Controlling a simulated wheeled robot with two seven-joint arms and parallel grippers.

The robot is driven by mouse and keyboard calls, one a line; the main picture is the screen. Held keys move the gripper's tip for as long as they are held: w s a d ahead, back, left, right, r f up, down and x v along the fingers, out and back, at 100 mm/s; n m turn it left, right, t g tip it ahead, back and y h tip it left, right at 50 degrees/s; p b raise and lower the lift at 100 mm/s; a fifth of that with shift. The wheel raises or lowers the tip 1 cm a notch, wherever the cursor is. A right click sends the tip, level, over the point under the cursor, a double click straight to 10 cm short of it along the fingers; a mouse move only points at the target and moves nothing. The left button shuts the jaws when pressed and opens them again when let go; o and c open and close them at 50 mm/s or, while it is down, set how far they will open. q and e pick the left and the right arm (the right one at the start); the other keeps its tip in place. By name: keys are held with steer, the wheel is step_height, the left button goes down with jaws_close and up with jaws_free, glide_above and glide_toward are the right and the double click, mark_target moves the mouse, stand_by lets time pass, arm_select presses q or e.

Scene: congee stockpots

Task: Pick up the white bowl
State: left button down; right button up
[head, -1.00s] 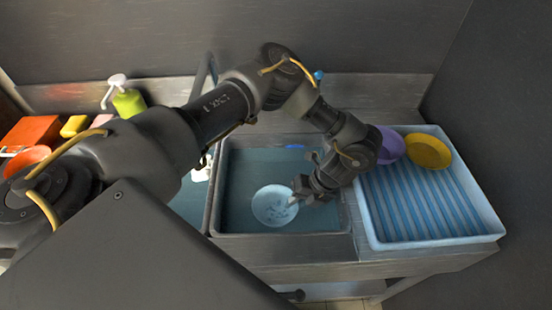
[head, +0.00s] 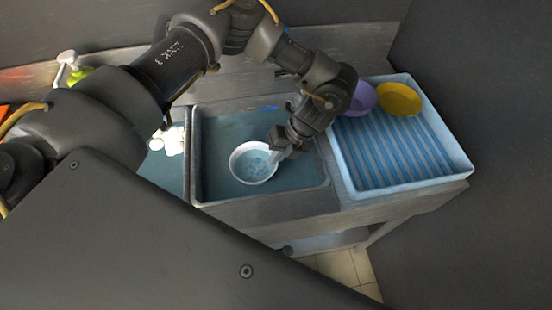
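The white bowl (head: 253,174) is at the sink basin (head: 216,118), near its middle, and looks raised, with its white rim clear. Water or a bluish, speckled surface shows inside it. My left gripper (head: 275,153) reaches down from the upper right and is shut on the right side of the bowl's rim. The fingertips are small and partly hidden by the bowl and hand. My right gripper is not in view.
A blue ribbed draining tray (head: 398,184) stands right of the basin, with a purple bowl (head: 362,98) and a yellow bowl (head: 398,99) at its back. White items (head: 172,140) sit left of the basin. The tray's front is clear.

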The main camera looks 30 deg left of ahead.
arm_select(q)
step_height(320, 180, up, 7)
steer(key=shift+f+b, duration=0.15)
steer(key=shift+b, duration=0.25)
